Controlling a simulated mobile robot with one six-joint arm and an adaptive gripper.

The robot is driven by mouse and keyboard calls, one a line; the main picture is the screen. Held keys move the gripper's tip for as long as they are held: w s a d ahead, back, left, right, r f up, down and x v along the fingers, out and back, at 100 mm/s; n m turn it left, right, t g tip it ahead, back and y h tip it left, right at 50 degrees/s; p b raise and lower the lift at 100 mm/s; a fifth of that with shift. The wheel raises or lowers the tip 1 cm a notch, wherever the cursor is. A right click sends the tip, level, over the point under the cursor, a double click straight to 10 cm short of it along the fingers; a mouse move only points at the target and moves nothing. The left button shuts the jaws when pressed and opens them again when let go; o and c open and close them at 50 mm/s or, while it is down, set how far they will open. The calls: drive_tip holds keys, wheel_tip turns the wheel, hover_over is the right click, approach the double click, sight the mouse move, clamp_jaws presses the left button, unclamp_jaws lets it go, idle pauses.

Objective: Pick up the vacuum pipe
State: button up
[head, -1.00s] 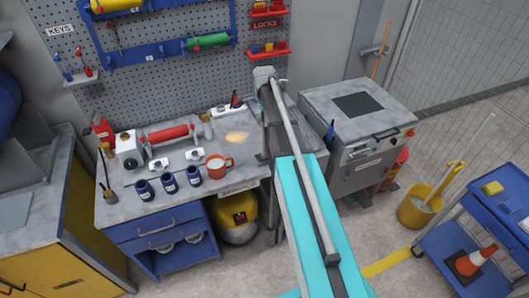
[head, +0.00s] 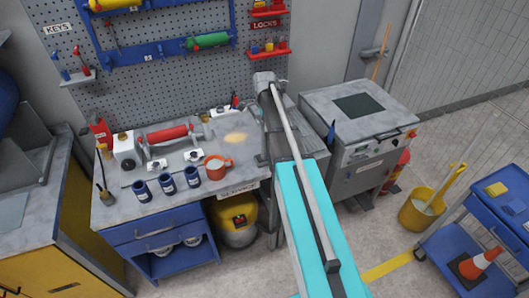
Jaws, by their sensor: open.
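I cannot tell whether the tube rests loose or is fixed there.
The workbench (head: 125,211) holds a red roller (head: 167,133), an orange mug (head: 216,166) and several dark jars. A yellow drum (head: 237,222) stands beneath it. A grey cabinet (head: 363,130), yellow bucket (head: 421,215) and blue cart (head: 463,243) stand right. Some floor is clear between.

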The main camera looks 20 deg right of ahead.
sight(265, 141)
drive_tip(key=shift+f+b, duration=1.15)
drive_tip(key=shift+f, duration=0.35)
drive_tip(key=shift+c, duration=0.3)
drive_tip(key=c, duration=1.2)
drive_tip(key=shift+o, duration=0.2)
